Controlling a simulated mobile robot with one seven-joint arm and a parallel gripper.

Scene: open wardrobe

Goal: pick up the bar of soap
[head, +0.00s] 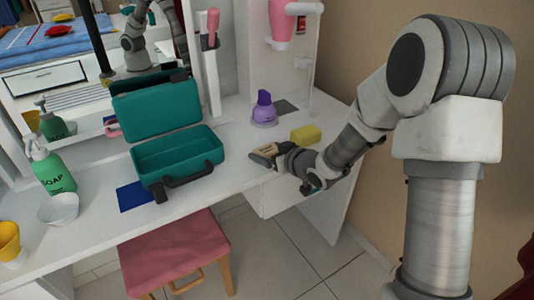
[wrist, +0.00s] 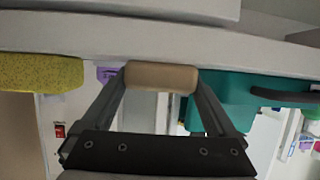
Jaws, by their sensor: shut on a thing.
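The bar of soap (wrist: 161,76) is tan with rounded ends and sits between the two fingers of my gripper (wrist: 160,90) in the wrist view. My gripper is shut on it, one finger at each end. In the head view the soap (head: 268,150) shows at the tip of my gripper (head: 272,156), near the front edge of the white counter (head: 110,168). I cannot tell whether the soap touches the counter.
A yellow sponge (head: 306,134) lies just right of my gripper. A purple bottle (head: 264,108) stands behind it. An open teal case (head: 180,152) is to the left, with a green soap dispenser (head: 53,172) and white bowl (head: 58,209) farther left. A pink stool (head: 174,252) stands below.

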